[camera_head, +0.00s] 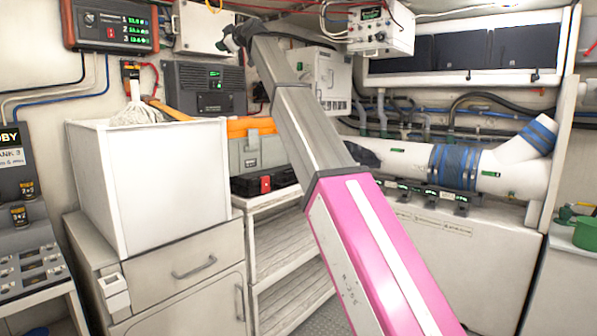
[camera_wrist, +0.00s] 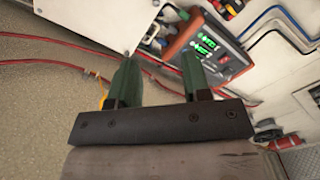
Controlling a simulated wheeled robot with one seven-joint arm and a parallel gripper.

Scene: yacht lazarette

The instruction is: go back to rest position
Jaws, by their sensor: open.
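My arm (camera_head: 318,135) rises from the bottom right of the head view, with a pink lower link and grey upper links. Its far end, my gripper (camera_head: 232,38), is high up near the wall, small and dark in that view. In the wrist view my gripper (camera_wrist: 160,68) shows two dark green fingers spread apart with nothing between them. The fingers point toward the wall with a red-and-grey display unit (camera_wrist: 212,48). The same kind of unit hangs at the top left of the head view (camera_head: 110,25).
A white open-topped bin (camera_head: 150,185) stands on a drawer cabinet (camera_head: 190,262) at left. An orange-and-grey toolbox (camera_head: 255,150) sits on slatted shelving (camera_head: 292,245). A white pipe with blue wraps (camera_head: 500,170) runs at right. A white wall box (camera_head: 382,28) hangs above.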

